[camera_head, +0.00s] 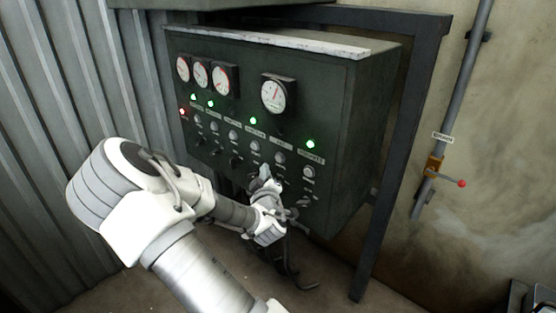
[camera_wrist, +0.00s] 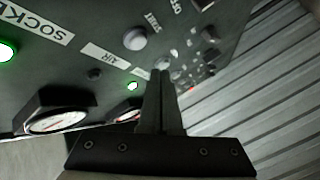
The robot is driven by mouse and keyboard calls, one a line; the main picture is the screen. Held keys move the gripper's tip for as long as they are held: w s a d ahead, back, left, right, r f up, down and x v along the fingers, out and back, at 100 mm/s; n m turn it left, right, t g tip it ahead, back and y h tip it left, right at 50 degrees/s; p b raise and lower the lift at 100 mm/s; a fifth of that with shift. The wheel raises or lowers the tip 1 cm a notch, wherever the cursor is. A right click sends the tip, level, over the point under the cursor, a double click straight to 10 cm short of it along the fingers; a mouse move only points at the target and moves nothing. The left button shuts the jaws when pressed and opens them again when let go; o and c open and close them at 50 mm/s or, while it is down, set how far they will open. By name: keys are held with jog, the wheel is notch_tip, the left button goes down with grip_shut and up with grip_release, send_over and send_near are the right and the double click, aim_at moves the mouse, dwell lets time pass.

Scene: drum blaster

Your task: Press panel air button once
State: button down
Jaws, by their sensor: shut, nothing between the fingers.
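The dark green control panel (camera_head: 270,120) faces me, with gauges, lights, labels and rows of round buttons. The pale round air button (camera_head: 280,157) is in the second column from the right. In the wrist view, upside down, the air button (camera_wrist: 135,38) is beside the AIR label (camera_wrist: 105,55). My gripper (camera_head: 265,173) is shut and empty, close to the panel's lower right half, below and left of the air button. In the wrist view, my gripper's fingertips (camera_wrist: 160,72) show to the right of and below the air button. I see no contact with it.
Other buttons and dark switches lie close around, such as the sockets button (camera_head: 308,171). A dark frame post (camera_head: 395,150) stands right of the panel. A pipe with a red-tipped valve lever (camera_head: 450,181) is on the right wall. Corrugated metal (camera_head: 70,90) covers the left wall.

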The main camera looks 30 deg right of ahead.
jog(key=shift+w+d+b, duration=0.15)
jog(key=shift+w+d, duration=0.1)
jog(key=shift+d, duration=0.45)
jog(key=shift+w+d+b, duration=0.15)
jog(key=shift+w+d, duration=0.1)
jog(key=shift+d, duration=0.45)
dwell(1.0)
jog(key=shift+w+d, duration=0.15)
jog(key=shift+d, duration=0.2)
jog(key=shift+w+d+b, duration=0.15)
jog(key=shift+d+b, duration=0.25)
jog(key=shift+d, duration=0.05)
dwell(0.6)
jog(key=shift+a, duration=0.1)
jog(key=shift+s+a, duration=0.3)
jog(key=shift+a, duration=0.45)
jog(key=a, duration=0.1)
jog(key=s+a, duration=0.1)
jog(key=a, duration=0.2)
jog(key=shift+s+a, duration=0.35)
